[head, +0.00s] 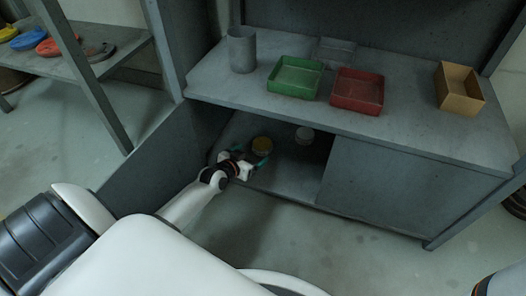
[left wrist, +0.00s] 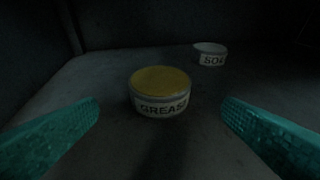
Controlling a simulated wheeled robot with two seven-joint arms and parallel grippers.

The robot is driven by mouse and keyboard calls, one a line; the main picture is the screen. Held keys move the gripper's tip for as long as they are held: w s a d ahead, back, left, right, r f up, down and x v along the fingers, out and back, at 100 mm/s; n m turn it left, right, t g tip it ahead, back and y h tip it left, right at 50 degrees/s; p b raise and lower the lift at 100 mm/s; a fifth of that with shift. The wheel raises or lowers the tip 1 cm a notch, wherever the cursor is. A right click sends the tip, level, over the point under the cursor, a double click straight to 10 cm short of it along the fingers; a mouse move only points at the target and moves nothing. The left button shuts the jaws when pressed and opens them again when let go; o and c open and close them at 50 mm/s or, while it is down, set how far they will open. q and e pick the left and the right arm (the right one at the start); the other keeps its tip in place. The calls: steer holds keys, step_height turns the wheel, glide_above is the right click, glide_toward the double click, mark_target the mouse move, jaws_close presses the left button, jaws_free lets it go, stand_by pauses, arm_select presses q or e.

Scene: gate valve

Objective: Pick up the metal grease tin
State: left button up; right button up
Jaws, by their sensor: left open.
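The grease tin (left wrist: 160,92) is short and round, with a yellow lid and a pale band marked "GREASE". It stands upright on the floor of the dark lower cupboard, and its yellow lid also shows in the head view (head: 262,144). My left gripper (head: 254,160) reaches into the cupboard at the tin. In the left wrist view its two teal fingers (left wrist: 162,125) are spread wide, one to each side, with the tin ahead between them and not touched. My right gripper is not in view.
A second tin (left wrist: 210,54) with a grey lid and a partly readable label stands behind and to the right, also in the head view (head: 304,134). The cupboard top (head: 215,85) above carries a grey cup (head: 242,50), green tray (head: 294,77), red tray (head: 358,91) and tan box (head: 459,87).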

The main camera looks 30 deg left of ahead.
mark_target(257, 151)
arm_select(q)
steer(key=shift+w+f, duration=0.25)
steer(key=shift+w, duration=0.3)
steer(key=b+x, duration=0.4)
steer(key=b, duration=0.1)
steer(key=shift+w+f+b, duration=0.1)
steer(key=shift+w+b, duration=0.2)
steer(key=shift+w, duration=0.2)
steer(key=c, duration=1.2)
